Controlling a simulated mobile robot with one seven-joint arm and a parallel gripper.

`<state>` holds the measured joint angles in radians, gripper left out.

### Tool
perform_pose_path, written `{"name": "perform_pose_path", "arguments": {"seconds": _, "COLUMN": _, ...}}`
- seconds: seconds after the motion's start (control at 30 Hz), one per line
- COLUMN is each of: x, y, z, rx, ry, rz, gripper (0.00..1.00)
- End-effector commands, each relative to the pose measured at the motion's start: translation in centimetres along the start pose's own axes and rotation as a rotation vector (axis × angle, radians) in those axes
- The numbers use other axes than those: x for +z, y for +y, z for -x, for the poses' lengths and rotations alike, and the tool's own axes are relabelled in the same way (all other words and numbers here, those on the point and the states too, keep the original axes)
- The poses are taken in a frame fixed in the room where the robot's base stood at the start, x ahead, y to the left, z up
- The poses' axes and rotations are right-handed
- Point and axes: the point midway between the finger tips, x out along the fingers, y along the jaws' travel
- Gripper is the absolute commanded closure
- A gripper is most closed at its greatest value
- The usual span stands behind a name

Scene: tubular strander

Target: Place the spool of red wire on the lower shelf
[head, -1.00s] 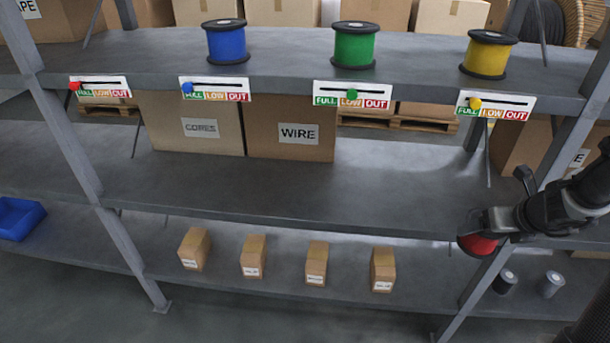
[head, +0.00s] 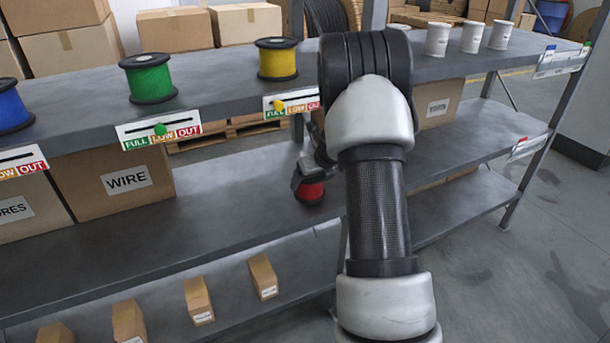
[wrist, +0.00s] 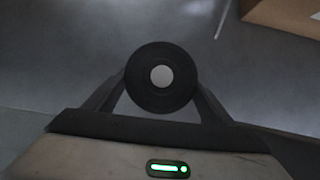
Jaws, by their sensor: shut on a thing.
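In the wrist view the spool's black round end with a pale centre (wrist: 160,77) sits between the two fingers of my gripper (wrist: 160,95). The bottom shelf (head: 235,300) lies below, with small boxes on it.
A WIRE carton (head: 115,185) stands on the middle shelf. That shelf is clear between carton and gripper.

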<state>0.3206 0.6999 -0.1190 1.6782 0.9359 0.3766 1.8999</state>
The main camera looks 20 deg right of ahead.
Motion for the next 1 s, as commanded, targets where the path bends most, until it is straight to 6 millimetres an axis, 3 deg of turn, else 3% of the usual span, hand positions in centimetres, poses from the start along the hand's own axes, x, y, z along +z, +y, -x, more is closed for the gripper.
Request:
{"name": "perform_pose_path", "arguments": {"seconds": 0.33, "x": 3.8, "y": 0.1, "z": -2.3, "rx": -0.001, "ry": -0.002, "rz": 0.006, "gripper": 0.63}}
{"name": "perform_pose_path", "arguments": {"seconds": 0.43, "x": 2.8, "y": -0.1, "z": -3.4, "rx": -0.001, "ry": -0.002, "rz": 0.000, "gripper": 0.63}}
{"name": "perform_pose_path", "arguments": {"seconds": 0.87, "x": 2.6, "y": 0.0, "z": -3.7, "rx": 0.000, "ry": -0.002, "rz": 0.001, "gripper": 0.63}}
{"name": "perform_pose_path", "arguments": {"seconds": 0.9, "x": 2.5, "y": 0.1, "z": -3.7, "rx": 0.001, "ry": 0.001, "rz": 0.001, "gripper": 0.16}}
{"name": "perform_pose_path", "arguments": {"seconds": 1.0, "x": 2.5, "y": 0.1, "z": -3.7, "rx": 0.001, "ry": 0.001, "rz": 0.001, "gripper": 0.04}}
